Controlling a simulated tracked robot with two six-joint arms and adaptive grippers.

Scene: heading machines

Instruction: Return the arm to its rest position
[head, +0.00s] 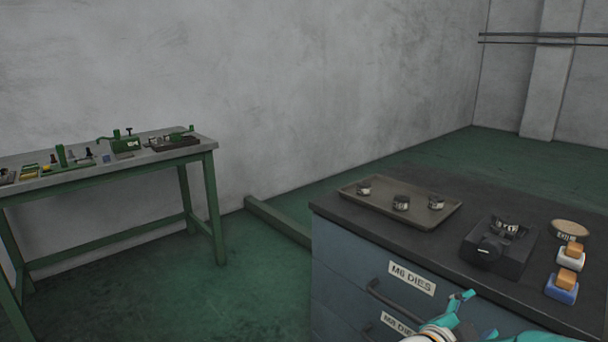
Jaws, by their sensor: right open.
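My right gripper (465,312) shows at the bottom edge, in front of the blue-grey cabinet (338,258) and below its dark top. Its teal fingers are apart, and I see nothing held between them. Part of its pale wrist and teal arm shows beside it; the rest is cut off by the frame. Whether it touches the drawer front cannot be told. My left gripper is not in view.
On the cabinet top are a tray (390,212) with three dark dies, a black block (496,247) holding a die, a round container (570,230) and two orange-topped blocks (562,286). Drawer handles stick out in front.

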